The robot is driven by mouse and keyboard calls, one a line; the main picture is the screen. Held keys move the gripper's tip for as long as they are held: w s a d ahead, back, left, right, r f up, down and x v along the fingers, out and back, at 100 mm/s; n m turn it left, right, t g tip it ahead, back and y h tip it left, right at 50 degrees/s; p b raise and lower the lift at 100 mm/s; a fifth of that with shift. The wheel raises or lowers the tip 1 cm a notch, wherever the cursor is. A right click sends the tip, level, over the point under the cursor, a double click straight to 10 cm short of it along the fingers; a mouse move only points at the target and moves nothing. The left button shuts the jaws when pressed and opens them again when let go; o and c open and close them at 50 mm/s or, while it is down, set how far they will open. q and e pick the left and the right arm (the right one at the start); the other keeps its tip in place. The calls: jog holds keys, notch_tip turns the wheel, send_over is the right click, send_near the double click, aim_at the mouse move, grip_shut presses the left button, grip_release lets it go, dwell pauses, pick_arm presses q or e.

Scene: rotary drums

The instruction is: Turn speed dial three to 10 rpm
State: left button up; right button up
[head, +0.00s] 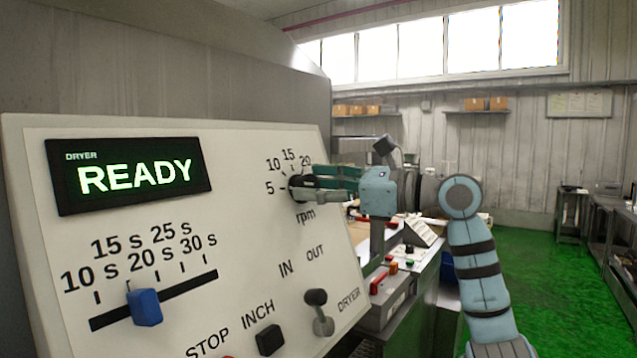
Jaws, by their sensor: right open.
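A dark round dial (298,183) marked 5, 10, 15, 20 and rpm is on the upper right of the sloping white dryer panel (235,235). No number three shows on it. My right gripper (311,189) is open at the dial, reaching in from the right. Its fingers overlap the right part of the dial in the picture; whether they touch it I cannot tell. The dial's pointer is too small and too covered to read. My left gripper is not in view.
A green READY display (130,173), a blue slider (145,307), a black INCH button (269,340) and an IN/OUT lever (318,312) share the panel. Behind my right arm is a lower bench (395,285) with coloured buttons. Green floor (550,275) lies open at the right.

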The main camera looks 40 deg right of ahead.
jog(key=shift+w+f, duration=0.1)
jog(key=c, duration=1.1)
jog(key=shift+m, duration=0.3)
jog(key=shift+c, duration=0.2)
jog(key=m+t+h, duration=0.1)
jog(key=m, duration=0.2)
jog(key=m+h, duration=0.1)
jog(key=m, duration=0.2)
jog(key=m+h+p, duration=0.1)
jog(key=m+h, duration=0.1)
jog(key=m, duration=0.1)
jog(key=shift+s+a+t, duration=0.1)
jog(key=shift+s+t, duration=0.1)
jog(key=shift+t, duration=0.2)
jog(key=shift+m+p, duration=0.3)
jog(key=shift+m, duration=0.1)
jog(key=shift+r, duration=0.2)
